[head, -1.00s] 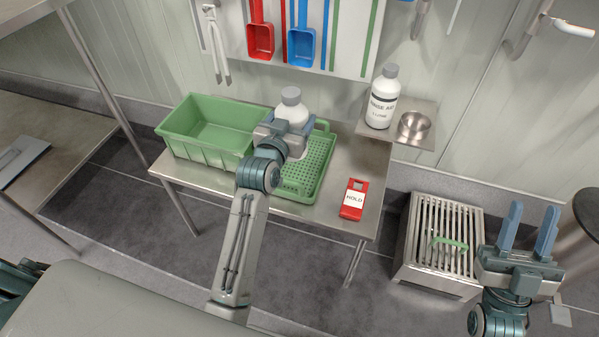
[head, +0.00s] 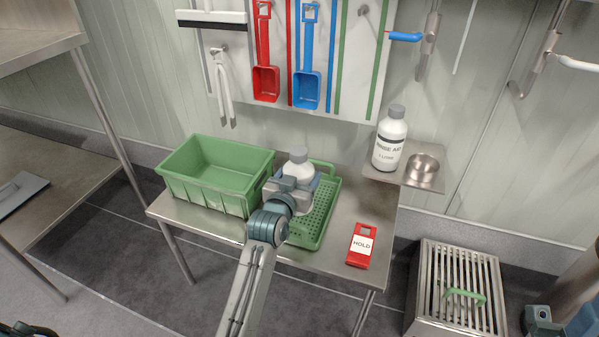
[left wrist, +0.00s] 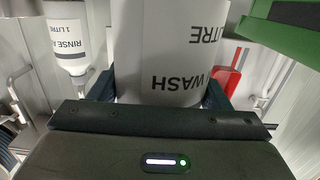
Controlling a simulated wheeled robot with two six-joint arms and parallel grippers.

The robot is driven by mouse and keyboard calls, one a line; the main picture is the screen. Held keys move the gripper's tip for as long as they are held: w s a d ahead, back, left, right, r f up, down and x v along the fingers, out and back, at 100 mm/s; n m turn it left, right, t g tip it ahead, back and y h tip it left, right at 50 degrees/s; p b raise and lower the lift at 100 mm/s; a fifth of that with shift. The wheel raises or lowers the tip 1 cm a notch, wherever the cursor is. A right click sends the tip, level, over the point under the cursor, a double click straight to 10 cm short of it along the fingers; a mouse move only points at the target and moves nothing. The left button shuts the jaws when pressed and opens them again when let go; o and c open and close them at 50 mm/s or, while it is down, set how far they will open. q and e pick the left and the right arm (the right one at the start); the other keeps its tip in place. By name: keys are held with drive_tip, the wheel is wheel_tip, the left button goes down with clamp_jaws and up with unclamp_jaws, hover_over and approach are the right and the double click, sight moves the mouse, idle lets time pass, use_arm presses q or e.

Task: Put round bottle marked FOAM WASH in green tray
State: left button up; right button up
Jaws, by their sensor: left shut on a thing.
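The round white bottle (head: 299,168) with a grey cap stands upright at the green tray in the head view. In the left wrist view the bottle (left wrist: 170,50) fills the top middle, with WASH and LITRE readable upside down. My left gripper (head: 296,186) is shut on the bottle. The flat perforated green tray (head: 322,213) lies on the steel table, under and around the bottle. The gripper hides the bottle's base, so I cannot tell whether it touches the tray. My right gripper (head: 566,325) is mostly cut off at the lower right corner.
A deep green bin (head: 205,195) stands left of the tray. A red HOLD tag (head: 361,245) lies on the table's right part. A RINSE AID bottle (head: 390,140) and a metal cup (head: 423,168) stand on a side shelf. A slatted steel box (head: 455,290) is at lower right.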

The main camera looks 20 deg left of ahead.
use_arm(q)
drive_tip(key=shift+f+b, duration=0.65)
drive_tip(key=shift+f, duration=1.35)
drive_tip(key=shift+f, duration=0.1)
drive_tip(key=o, duration=1.6)
drive_tip(key=shift+f, duration=0.1)
drive_tip(key=shift+o, duration=0.2)
